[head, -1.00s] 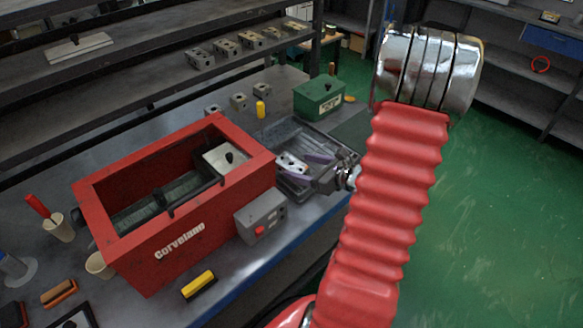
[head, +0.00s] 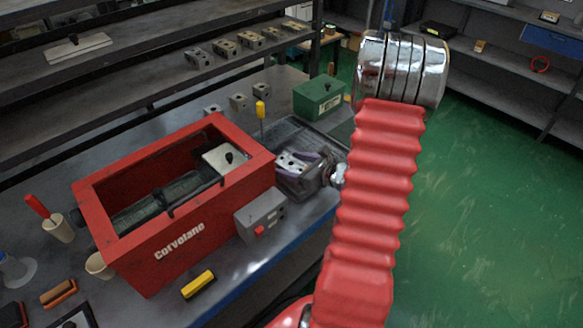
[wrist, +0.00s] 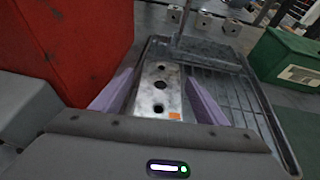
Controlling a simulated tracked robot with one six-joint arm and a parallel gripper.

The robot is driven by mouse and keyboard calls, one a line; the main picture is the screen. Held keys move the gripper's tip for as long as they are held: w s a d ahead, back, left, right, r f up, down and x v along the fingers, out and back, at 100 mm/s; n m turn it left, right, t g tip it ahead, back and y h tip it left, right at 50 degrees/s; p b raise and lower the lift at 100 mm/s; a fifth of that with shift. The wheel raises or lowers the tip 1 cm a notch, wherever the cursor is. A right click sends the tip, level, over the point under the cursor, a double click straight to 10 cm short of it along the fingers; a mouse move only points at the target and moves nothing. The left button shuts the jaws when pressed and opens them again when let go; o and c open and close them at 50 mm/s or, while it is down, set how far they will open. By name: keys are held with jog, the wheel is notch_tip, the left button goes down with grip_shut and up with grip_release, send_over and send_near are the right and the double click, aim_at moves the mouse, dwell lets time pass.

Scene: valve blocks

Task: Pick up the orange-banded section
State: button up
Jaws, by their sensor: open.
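A metal valve block with holes along its top and a small orange mark near its near end lies in the dark tray; the block shows in the wrist view (wrist: 160,88) and in the head view (head: 291,161). My gripper (wrist: 157,96) is open, with one purple finger on each side of the block. In the head view my gripper (head: 303,168) is at the tray, beside the red box. I cannot tell whether the fingers touch the block. The block's near end is partly hidden by my gripper's body in the wrist view.
The tray (wrist: 228,88) has raised ribs to the right of the block. A red open box (head: 180,236) stands close on the left, with a grey switch box (head: 260,216) in front. A green box (head: 318,97) stands behind. A yellow-handled tool (head: 260,110) stands upright behind my gripper.

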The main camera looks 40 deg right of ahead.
aim_at(291, 163)
jog(key=shift+c, duration=0.4)
jog(key=c, duration=1.4)
jog(key=shift+r, duration=0.1)
jog(key=shift+c, duration=0.2)
jog(key=shift+r, duration=5)
